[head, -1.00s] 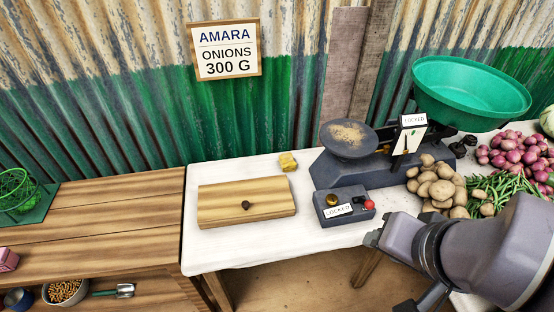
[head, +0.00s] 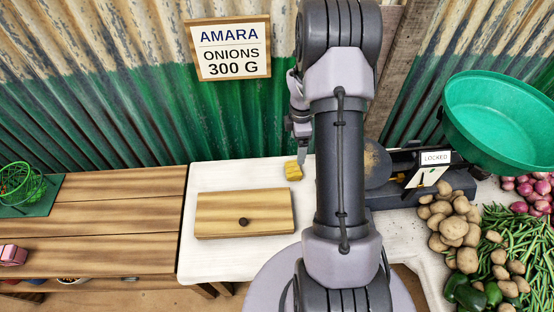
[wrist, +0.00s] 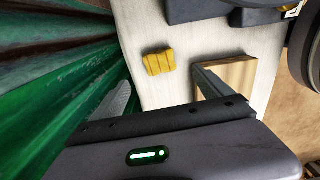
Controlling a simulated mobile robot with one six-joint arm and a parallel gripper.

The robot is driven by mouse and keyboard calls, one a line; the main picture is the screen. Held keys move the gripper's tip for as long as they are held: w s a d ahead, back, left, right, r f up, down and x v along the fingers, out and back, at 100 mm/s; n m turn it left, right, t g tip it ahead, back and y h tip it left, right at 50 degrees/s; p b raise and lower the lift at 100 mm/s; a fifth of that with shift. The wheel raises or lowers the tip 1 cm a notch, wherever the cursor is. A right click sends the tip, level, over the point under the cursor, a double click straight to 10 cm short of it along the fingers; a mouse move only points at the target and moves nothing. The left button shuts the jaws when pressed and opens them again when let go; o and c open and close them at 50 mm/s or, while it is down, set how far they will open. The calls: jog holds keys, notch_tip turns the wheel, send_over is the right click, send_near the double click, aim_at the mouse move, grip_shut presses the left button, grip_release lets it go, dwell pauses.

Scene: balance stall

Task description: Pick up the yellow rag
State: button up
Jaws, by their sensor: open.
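The yellow rag (head: 293,171) is a small folded block of cloth on the white-topped table, behind the wooden box's right end. It also shows in the wrist view (wrist: 158,62), lying alone on the white surface. My gripper (head: 301,158) hangs down just above and slightly right of the rag in the head view. It is open, with nothing visible in it. Its fingertips are small and partly hidden by my arm in the head view. I cannot tell the exact gap to the rag.
The wooden box (head: 245,213) with a dark knob lies in front of the rag. The corrugated wall (head: 130,120) rises close behind. The dark scale (head: 440,190) with its green basin (head: 500,120) stands right, near potatoes (head: 452,228). My arm hides the table's middle.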

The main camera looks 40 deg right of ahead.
aim_at(293, 167)
notch_tip(293, 167, down, 8)
jog(key=shift+s+a+f+b, duration=0.1)
jog(key=shift+f+b, duration=0.1)
jog(key=shift+b, duration=1.05)
jog(key=f+b, duration=0.2)
jog(key=f, duration=0.3)
jog(key=shift+w+a+f+b, duration=0.2)
jog(key=shift+w+b, duration=0.2)
jog(key=shift+r, duration=0.15)
jog(key=shift+c, duration=0.7)
jog(key=c, duration=1.3)
notch_tip(293, 167, up, 10)
jog(key=p, duration=0.4)
